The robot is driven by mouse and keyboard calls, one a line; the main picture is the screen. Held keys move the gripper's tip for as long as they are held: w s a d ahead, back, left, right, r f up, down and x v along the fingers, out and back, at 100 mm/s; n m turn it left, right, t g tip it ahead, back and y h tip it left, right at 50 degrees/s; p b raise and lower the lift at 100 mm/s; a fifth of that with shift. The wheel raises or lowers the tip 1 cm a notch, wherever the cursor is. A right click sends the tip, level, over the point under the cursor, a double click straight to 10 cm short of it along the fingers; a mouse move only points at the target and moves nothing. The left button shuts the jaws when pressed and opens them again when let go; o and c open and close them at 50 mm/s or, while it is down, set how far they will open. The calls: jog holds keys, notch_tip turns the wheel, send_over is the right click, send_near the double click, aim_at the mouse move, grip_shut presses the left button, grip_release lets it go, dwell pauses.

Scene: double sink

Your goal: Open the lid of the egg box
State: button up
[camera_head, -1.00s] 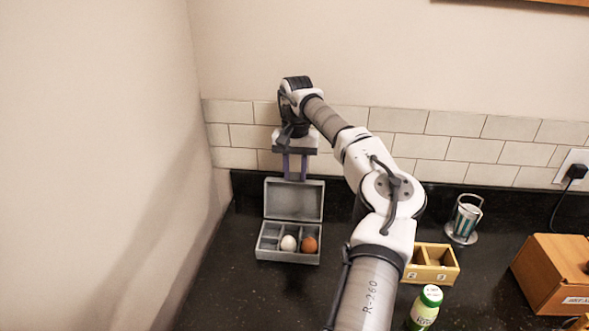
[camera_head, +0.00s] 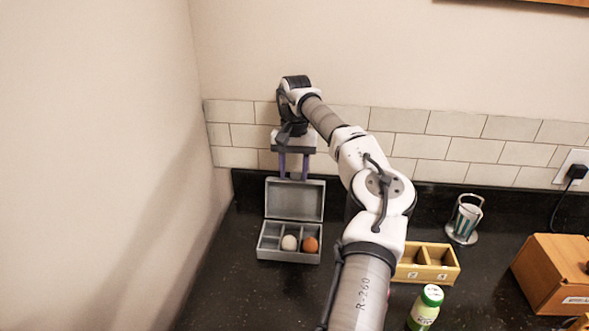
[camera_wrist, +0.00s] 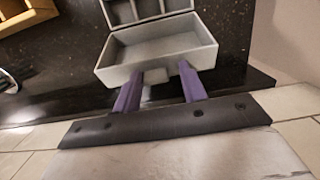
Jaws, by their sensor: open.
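The grey egg box (camera_head: 261,242) stands on the dark counter near the left wall. Its lid (camera_head: 295,200) is swung up and back, with its hollow inside showing. A white egg (camera_head: 289,243) and a brown egg (camera_head: 310,244) sit in its compartments. My gripper (camera_head: 294,178) is at the back of the lid, fingers pointing down, jaws apart. In the wrist view the lid (camera_wrist: 160,48) lies just past my purple fingers (camera_wrist: 160,90), which are spread with nothing held between them. I cannot tell if a fingertip touches the lid.
The tiled wall (camera_head: 390,145) is close behind my gripper. The counter in front of the egg box is clear.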

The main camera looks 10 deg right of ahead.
jog(key=shift+s+d+f, duration=0.2)
jog(key=shift+d+f, duration=0.05)
jog(key=shift+f, duration=0.4)
jog(key=shift+r, duration=0.15)
notch_tip(320, 180, up, 13)
jog(key=w, duration=0.1)
jog(key=shift+w, duration=0.35)
jog(key=shift+c, duration=0.4)
